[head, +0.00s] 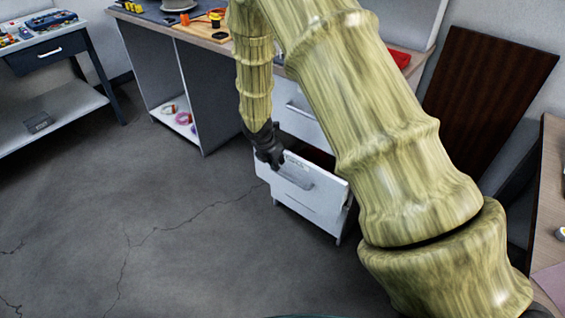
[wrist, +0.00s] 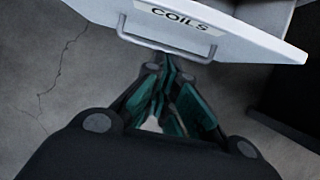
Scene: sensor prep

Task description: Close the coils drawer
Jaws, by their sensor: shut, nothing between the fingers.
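The coils drawer (head: 312,199) is a white drawer low in the desk, pulled open, with a dark inside showing behind its front. In the wrist view its front (wrist: 235,42) carries a label reading COILS and a grey bar handle (wrist: 165,40). My gripper (head: 272,163) is at the upper left of the drawer front in the head view. In the wrist view the fingers (wrist: 166,72) are shut and empty, with their tips just below the handle. I cannot tell whether they touch it.
Another white drawer (head: 300,118) sits above. The desk top (head: 200,38) holds tools and a red item. An open shelf (head: 180,125) holds coloured rings. A dark brown panel (head: 485,90) leans at the right. A side table (head: 85,35) stands at the left. The grey floor (head: 150,230) is clear.

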